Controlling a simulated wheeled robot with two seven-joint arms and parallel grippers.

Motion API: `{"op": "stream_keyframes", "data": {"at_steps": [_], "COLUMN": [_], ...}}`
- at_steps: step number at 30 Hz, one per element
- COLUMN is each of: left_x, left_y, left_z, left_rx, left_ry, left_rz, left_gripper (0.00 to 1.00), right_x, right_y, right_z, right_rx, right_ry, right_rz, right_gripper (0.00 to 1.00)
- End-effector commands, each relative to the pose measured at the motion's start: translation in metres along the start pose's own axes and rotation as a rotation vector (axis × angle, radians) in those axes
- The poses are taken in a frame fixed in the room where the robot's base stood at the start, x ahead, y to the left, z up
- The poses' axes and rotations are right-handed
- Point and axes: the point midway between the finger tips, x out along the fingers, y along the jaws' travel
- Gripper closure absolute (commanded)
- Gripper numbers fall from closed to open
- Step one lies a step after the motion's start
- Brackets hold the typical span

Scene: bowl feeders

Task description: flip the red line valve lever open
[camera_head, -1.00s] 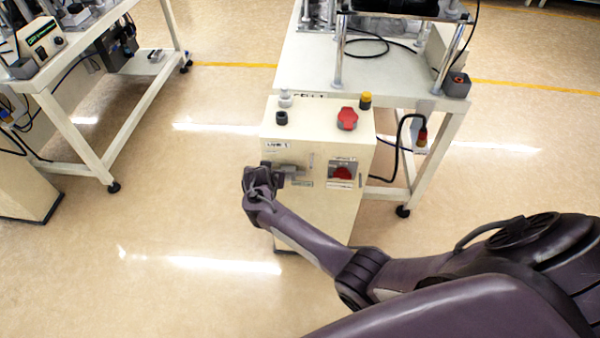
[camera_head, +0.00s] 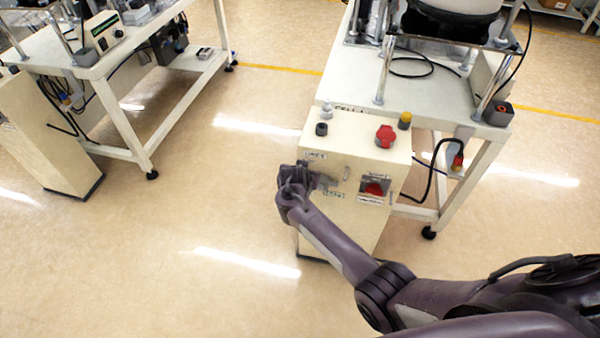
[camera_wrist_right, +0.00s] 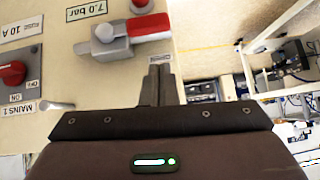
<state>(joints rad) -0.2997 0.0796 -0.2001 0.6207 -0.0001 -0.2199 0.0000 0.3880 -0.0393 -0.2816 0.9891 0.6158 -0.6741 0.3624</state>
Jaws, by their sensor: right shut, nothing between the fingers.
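The red valve lever (camera_wrist_right: 149,26) shows in the right wrist view, lying crosswise in the picture beside its grey round pivot (camera_wrist_right: 105,33). A "7.0 bar" label, upside down, sits next to it. My right gripper (camera_wrist_right: 159,66) is shut and empty, its fingertips just below the lever in that view; I cannot tell whether they touch it. In the head view my right gripper (camera_head: 312,179) is at the left part of the cream cabinet's front panel (camera_head: 345,228), and the lever cannot be made out there. My left gripper is not in view.
A red rotary switch (camera_wrist_right: 12,72) marked "MAINS 1" is on the same panel. A red button (camera_head: 385,136) and dark knob (camera_head: 321,129) stand on the cabinet top. A feeder table (camera_head: 405,98) stands behind; the floor to the left is open.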

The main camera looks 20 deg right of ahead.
Motion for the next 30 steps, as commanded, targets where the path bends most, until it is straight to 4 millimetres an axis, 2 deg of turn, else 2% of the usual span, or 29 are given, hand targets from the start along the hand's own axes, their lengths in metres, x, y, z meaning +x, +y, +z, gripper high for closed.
{"op": "stream_keyframes", "data": {"at_steps": [1,9,15,20,30], "left_x": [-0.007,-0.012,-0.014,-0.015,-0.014], "left_y": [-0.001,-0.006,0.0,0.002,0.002], "left_z": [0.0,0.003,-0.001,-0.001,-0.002], "left_rx": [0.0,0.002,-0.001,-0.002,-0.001], "left_ry": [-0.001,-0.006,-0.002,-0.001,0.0], "left_rz": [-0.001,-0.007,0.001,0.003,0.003], "left_gripper": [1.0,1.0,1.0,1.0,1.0], "right_x": [-0.012,-0.066,-0.093,-0.101,-0.101], "right_y": [-0.001,-0.005,-0.006,-0.006,-0.006], "right_z": [-0.004,-0.002,-0.002,-0.002,-0.002], "right_rx": [0.001,0.001,0.001,0.0,0.0], "right_ry": [0.0,0.001,0.002,0.0,0.001], "right_rz": [-0.002,-0.004,-0.002,-0.001,-0.001], "right_gripper": [1.0,1.0,1.0,1.0,1.0]}}
